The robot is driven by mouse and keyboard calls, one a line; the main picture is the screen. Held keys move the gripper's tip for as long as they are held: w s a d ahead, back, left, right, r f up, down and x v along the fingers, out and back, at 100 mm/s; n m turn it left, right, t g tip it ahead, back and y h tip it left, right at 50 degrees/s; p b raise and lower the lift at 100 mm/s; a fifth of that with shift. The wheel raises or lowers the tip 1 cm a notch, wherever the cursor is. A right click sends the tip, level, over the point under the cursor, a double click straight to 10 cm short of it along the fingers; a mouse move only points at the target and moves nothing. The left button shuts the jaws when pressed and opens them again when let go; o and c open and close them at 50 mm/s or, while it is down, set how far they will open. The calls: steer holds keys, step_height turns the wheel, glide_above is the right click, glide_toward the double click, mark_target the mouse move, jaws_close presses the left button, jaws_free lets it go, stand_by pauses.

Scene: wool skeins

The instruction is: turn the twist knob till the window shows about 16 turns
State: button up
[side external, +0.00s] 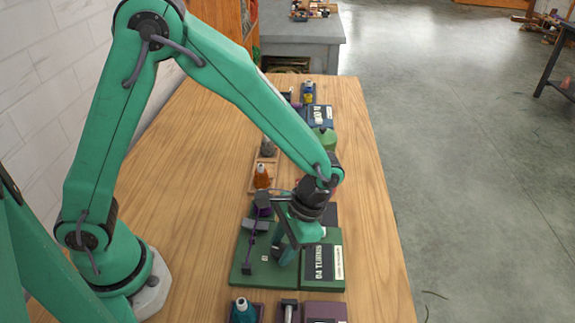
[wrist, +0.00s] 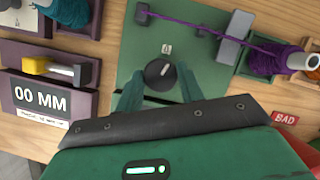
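The twist knob (wrist: 160,74) is round and dark with a pale pointer mark, set on a green board (wrist: 140,45). In the wrist view my gripper (wrist: 158,77) has its green fingers apart, one on each side of the knob, with gaps showing. In the side view my gripper (side external: 286,258) is low over the board and hides the knob. The window (side external: 319,263) appears to read 04 TURNS; my gripper body hides it in the wrist view. A purple strand (wrist: 185,25) runs from a small post to a grey block (wrist: 235,37) on the board.
A purple-wound cone (wrist: 275,58) stands beside the board. A box showing 00 MM (wrist: 42,97) and a red BAD tag (wrist: 285,118) are nearby. The table (side external: 180,160) is bare to the left.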

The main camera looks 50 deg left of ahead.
steer(key=shift+a, duration=0.15)
steer(key=shift+c, duration=0.3)
steer(key=m, duration=0.2)
steer(key=shift+r+m, duration=0.1)
steer(key=shift+m, duration=1)
steer(key=shift+d, duration=0.2)
steer(key=o, duration=1)
steer(key=shift+v, duration=3.85)
